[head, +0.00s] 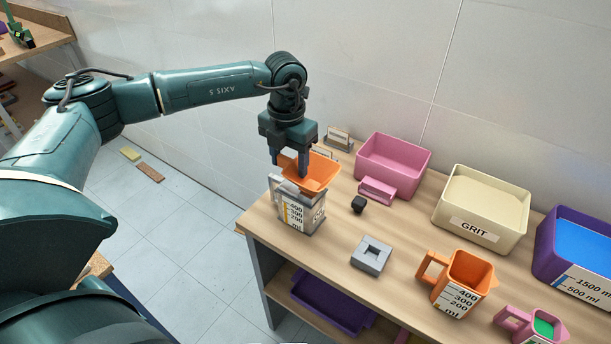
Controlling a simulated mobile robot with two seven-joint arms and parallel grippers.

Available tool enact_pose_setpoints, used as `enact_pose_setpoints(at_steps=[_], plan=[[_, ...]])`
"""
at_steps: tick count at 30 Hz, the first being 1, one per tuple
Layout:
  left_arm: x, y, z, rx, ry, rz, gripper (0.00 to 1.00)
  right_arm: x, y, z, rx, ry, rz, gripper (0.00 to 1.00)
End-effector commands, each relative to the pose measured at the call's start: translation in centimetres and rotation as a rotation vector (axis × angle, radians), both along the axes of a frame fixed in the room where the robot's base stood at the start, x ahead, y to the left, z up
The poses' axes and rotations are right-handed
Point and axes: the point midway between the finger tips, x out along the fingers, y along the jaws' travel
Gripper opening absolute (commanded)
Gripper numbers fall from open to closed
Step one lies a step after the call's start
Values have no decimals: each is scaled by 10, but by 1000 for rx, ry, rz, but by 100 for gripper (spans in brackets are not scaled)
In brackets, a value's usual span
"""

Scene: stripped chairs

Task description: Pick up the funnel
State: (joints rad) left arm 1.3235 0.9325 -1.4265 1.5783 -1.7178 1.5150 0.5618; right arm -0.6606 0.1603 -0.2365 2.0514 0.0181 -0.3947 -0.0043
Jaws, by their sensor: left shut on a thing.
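The orange funnel (321,174) sits at the mouth of a clear grey measuring jug (297,213) near the left end of the table. My left gripper (290,166) reaches down from above and is shut on the funnel's near-left rim. The funnel's spout is hidden by the jug and its own bowl, and I cannot tell whether it touches the jug. My right gripper does not show.
A wall stands behind.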

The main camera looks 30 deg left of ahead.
Motion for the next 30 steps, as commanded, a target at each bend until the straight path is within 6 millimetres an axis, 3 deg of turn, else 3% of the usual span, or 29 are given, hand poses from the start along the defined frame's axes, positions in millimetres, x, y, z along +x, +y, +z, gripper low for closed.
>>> enact_pose_setpoints(at_steps=[4,9,18,30], plan=[[0,0,5,1,1,0,30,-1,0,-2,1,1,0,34],[1,0,35,1,-4,0,9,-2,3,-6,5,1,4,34],[0,0,89,1,-1,-1,8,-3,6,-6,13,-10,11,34],[0,0,100,1,1,-1,8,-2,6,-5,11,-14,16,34]])
